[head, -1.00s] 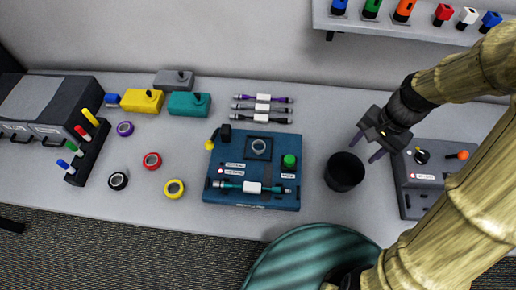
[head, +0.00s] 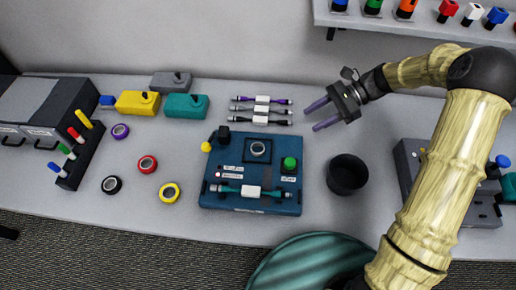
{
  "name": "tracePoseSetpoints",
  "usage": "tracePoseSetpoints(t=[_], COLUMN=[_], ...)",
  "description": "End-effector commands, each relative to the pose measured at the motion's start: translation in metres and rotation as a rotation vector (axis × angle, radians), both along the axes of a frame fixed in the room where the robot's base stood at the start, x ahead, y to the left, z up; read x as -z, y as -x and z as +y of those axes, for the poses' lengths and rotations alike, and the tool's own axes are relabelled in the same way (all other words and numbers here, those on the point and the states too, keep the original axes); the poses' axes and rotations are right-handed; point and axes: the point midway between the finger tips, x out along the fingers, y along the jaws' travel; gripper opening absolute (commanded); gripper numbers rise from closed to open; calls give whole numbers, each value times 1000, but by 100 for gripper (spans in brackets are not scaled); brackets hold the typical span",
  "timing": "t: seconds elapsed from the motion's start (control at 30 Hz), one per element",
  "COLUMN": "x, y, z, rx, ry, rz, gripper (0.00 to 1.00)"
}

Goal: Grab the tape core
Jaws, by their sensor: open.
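A grey-white ring that looks like the tape core (head: 258,148) sits in the dark square recess of the blue fixture (head: 232,203). My gripper (head: 313,117) is open and empty, with its two purple fingers pointing left. In the picture it is up and to the right of the ring, beside the right ends of the cables, and apart from the ring. Tape rolls lie left of the fixture: purple (head: 120,131), red (head: 147,164), black (head: 111,185) and yellow (head: 169,193).
Bundled cables (head: 262,110) lie behind the fixture. A green button (head: 289,165) and a labelled cable (head: 250,191) are on it. A black cup (head: 347,174) stands to its right. A pen rack (head: 78,155) is at the left. A wall shelf (head: 420,22) is above my arm.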

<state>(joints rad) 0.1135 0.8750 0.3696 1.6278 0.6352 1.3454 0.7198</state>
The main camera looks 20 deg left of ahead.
Motion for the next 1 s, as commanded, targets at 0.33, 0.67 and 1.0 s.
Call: tracePoseSetpoints(t=[0.33, 0.67, 1.0], x=[20, 48, 59], y=[27, 59, 69], z=[30, 70, 82], rx=[-4, -4, 0], ry=[0, 0, 1], rz=[2, 2, -2], gripper=[46, 46, 46])
